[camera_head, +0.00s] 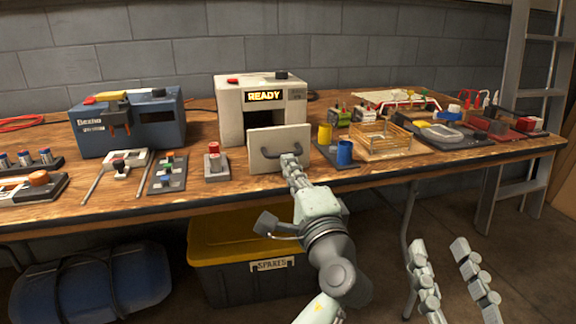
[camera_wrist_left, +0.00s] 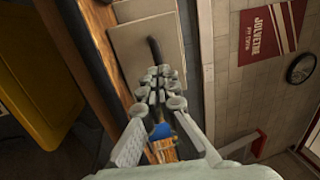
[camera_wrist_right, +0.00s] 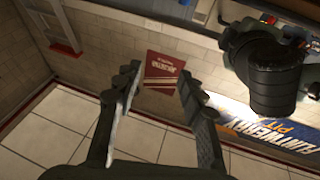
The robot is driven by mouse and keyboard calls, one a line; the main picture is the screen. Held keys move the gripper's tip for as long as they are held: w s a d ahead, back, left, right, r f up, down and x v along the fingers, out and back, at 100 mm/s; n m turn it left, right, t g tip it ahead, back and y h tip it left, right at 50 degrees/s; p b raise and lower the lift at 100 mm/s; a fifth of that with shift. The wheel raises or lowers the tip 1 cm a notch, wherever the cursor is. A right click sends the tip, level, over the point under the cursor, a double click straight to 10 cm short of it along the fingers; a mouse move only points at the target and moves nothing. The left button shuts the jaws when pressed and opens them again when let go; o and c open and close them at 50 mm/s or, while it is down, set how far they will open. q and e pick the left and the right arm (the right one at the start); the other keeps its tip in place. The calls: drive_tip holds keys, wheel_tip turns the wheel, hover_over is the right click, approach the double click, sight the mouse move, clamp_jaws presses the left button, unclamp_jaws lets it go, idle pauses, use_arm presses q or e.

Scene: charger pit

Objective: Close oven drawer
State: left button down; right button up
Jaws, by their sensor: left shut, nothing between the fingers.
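The oven is a white box (camera_head: 232,115) with a READY display at the back middle of the bench. Its drawer shows as a pale front panel (camera_head: 278,138) with a dark curved handle (camera_head: 265,157), standing forward of the oven body, with a dark opening behind and above it. My left gripper (camera_head: 290,162) is shut and empty, its fingertips at the lower right of the panel near the handle. In the left wrist view its fingertips (camera_wrist_left: 160,82) lie close to the handle (camera_wrist_left: 154,50); I cannot tell whether they touch. My right gripper (camera_head: 451,262) is open and empty, low in front of the bench.
A red-topped switch (camera_head: 214,162) stands left of the drawer. A yellow-lidded bin (camera_head: 225,245) sits under the bench. A ladder (camera_head: 509,110) stands at right.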

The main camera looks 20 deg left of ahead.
sight(280, 150)
use_arm(q)
drive_tip(key=shift+w, duration=0.15)
use_arm(e)
drive_tip(key=shift+w+a, duration=0.2)
drive_tip(key=shift+w, duration=0.05)
use_arm(q)
drive_tip(key=x, duration=0.2)
drive_tip(key=f+x, duration=0.1)
drive_tip(key=x, duration=0.2)
drive_tip(key=p+x, duration=0.1)
drive_tip(key=x, duration=0.1)
drive_tip(key=shift+w+a, duration=0.3)
drive_tip(key=shift+w, duration=0.05)
use_arm(e)
drive_tip(key=f, duration=0.1)
drive_tip(key=w+d+f+g+h, duration=0.1)
drive_tip(key=f+g, duration=0.1)
drive_tip(key=f, duration=0.1)
drive_tip(key=shift+w+d+f, duration=0.1)
drive_tip(key=shift+w+d, duration=0.1)
drive_tip(key=shift+w, duration=0.05)
use_arm(q)
drive_tip(key=shift+f, duration=0.1)
use_arm(e)
drive_tip(key=shift+s, duration=0.1)
